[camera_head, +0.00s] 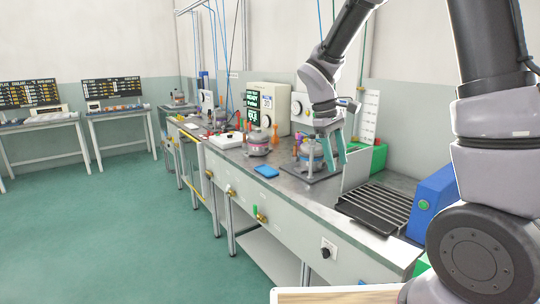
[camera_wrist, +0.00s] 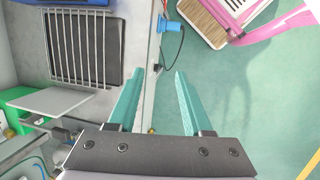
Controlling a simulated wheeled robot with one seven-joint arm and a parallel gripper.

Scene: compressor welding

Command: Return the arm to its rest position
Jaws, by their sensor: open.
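My gripper (camera_head: 337,168) hangs from my raised arm over the workbench (camera_head: 290,197), its teal fingers pointing down. In the head view it is beside a grey compressor (camera_head: 308,158) on a dark plate and partly overlaps it; I cannot tell whether they touch. In the wrist view the gripper (camera_wrist: 159,74) is open, with nothing between its fingers. The bench edge and green floor show beyond the fingertips.
A wire rack (camera_head: 376,205) and blue box (camera_head: 432,204) lie right of the gripper. A second compressor (camera_head: 258,144), a blue pad (camera_head: 266,171) and a display unit (camera_head: 267,108) are farther left. The floor (camera_head: 110,220) left of the bench is clear.

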